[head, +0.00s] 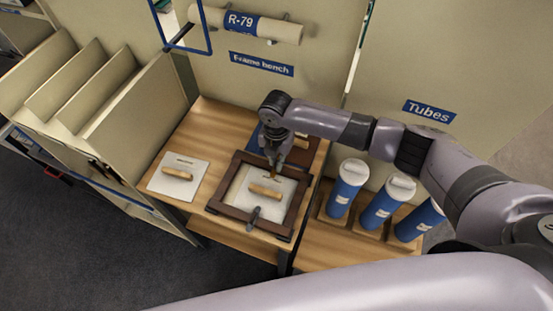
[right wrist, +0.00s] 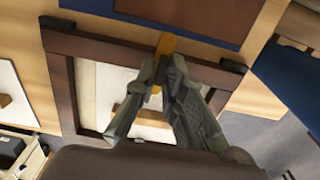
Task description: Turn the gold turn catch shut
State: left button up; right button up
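The gold turn catch (right wrist: 166,45) sits on a rail of the dark wooden frame (head: 224,190). In the right wrist view it lies across the rail, its inner end reaching over the pale panel (right wrist: 90,90). My right gripper (head: 274,160) is above it, fingers pointing down. In the right wrist view the right gripper's fingertips (right wrist: 163,68) flank the catch closely and appear shut on it. The fingers hide part of it. In the head view only a small bit of gold shows below the fingers. My left gripper is not in view.
A grey catch (head: 254,215) is on the frame's near rail. The panel has a wooden handle (head: 265,190). A loose pale board (head: 178,176) lies left on the bench. Blue tubes (head: 346,186) stand right. Dividers (head: 110,90) rise at left.

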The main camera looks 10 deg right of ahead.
jog(key=o, duration=0.3)
notch_tip(320, 180, up, 12)
dwell(0.7)
dwell(0.4)
